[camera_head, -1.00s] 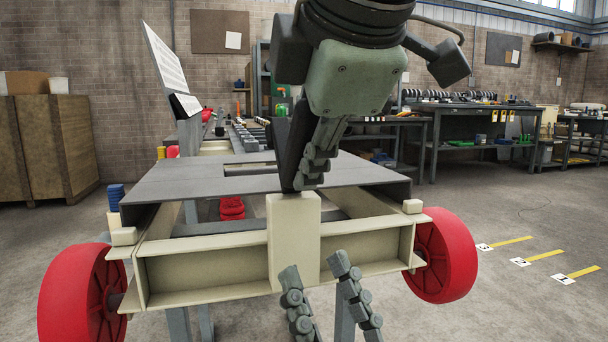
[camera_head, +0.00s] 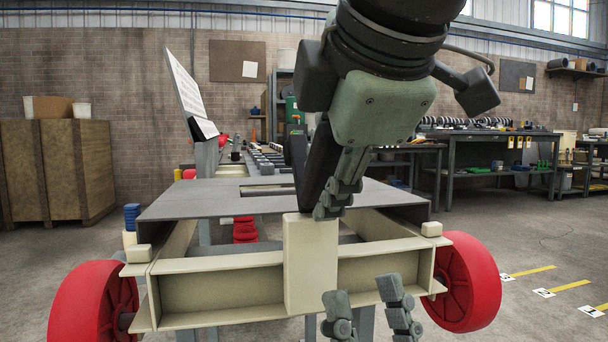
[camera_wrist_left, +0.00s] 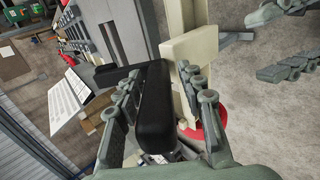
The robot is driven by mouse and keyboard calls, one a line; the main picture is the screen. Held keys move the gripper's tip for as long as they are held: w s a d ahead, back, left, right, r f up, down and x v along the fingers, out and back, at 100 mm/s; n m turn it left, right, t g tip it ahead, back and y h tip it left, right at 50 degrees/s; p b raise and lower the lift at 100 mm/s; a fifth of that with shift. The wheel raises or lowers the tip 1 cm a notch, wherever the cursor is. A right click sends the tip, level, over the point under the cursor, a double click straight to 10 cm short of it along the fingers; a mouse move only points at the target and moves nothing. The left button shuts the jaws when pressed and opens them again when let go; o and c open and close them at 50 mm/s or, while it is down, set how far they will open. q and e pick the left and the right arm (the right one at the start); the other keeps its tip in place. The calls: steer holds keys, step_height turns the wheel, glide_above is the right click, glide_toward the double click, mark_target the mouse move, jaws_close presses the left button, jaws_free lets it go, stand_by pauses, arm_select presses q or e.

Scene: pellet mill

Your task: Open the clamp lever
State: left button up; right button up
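The clamp lever is a black bar (camera_head: 318,158) standing up from the cream block (camera_head: 311,265) at the front of the red-wheeled frame. My left gripper (camera_head: 332,205) comes down from above beside the lever. In the left wrist view the black lever (camera_wrist_left: 157,110) lies between the two fingers of my left gripper (camera_wrist_left: 158,76). Gaps seem to show on both sides, so the fingers look open around it; contact is not clear. My right gripper (camera_head: 363,286) is open and empty below, in front of the frame. It also shows at the wrist view's upper right (camera_wrist_left: 258,45).
A grey tabletop (camera_head: 220,200) lies behind the block, with a tilted white panel (camera_head: 190,95) at its back left. Red wheels (camera_head: 468,282) stand on both sides. A wooden crate (camera_head: 55,170) is at the left. Workbenches (camera_head: 490,140) line the back right.

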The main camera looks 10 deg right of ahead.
arm_select(q)
step_height(320, 180, up, 10)
steer(key=shift+r, duration=0.1)
stand_by(0.6)
steer(key=shift+r, duration=0.1)
